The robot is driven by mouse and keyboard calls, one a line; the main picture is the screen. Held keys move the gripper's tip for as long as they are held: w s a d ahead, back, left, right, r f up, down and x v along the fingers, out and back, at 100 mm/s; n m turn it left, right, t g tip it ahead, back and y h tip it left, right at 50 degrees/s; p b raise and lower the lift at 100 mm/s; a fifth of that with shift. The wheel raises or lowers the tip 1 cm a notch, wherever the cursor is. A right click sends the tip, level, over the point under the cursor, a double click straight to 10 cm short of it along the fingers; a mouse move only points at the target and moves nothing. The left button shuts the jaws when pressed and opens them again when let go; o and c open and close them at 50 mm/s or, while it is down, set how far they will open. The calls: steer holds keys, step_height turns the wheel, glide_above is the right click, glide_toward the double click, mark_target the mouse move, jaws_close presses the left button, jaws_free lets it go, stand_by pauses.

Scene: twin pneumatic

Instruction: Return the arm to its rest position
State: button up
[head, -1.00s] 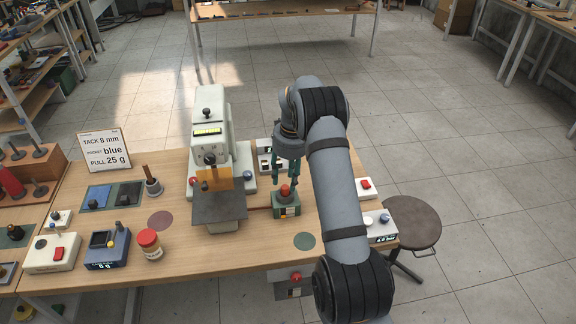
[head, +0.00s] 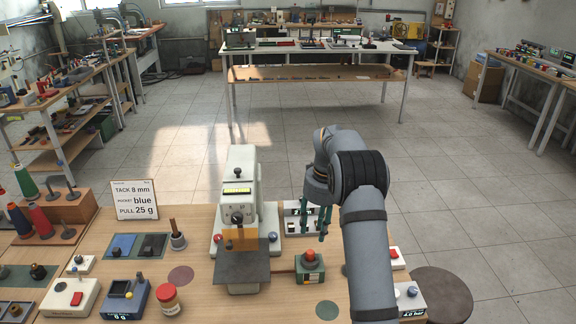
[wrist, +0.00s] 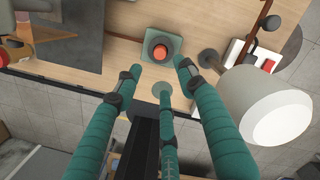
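My gripper (head: 318,218) has teal fingers and hangs above the back right part of the workbench (head: 205,300), near the red-topped button box (head: 310,267). In the wrist view my gripper's fingers (wrist: 160,76) are spread apart with nothing between them. The button box (wrist: 160,51) lies beyond the fingertips there and is apart from them. My arm reaches up from the lower right of the head view and bends down at the wrist.
A cream press machine (head: 240,190) stands left of my gripper. A white sign card (head: 134,200), a red-capped jar (head: 168,298) and a blue scale (head: 124,298) stand further left. A round stool (head: 442,295) is at the right. Open floor lies behind the bench.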

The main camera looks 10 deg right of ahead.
mark_target(311, 252)
steer(key=f, duration=0.7)
steer(key=f+p, duration=0.1)
steer(key=f, duration=0.3)
steer(key=shift+w+a+f, duration=0.35)
steer(key=shift+a, duration=0.05)
step_height(311, 252, up, 3)
steer(key=shift+f+b, duration=0.1)
steer(key=shift+b, duration=0.25)
steer(key=shift+w+r, duration=0.1)
steer(key=shift+r, duration=0.35)
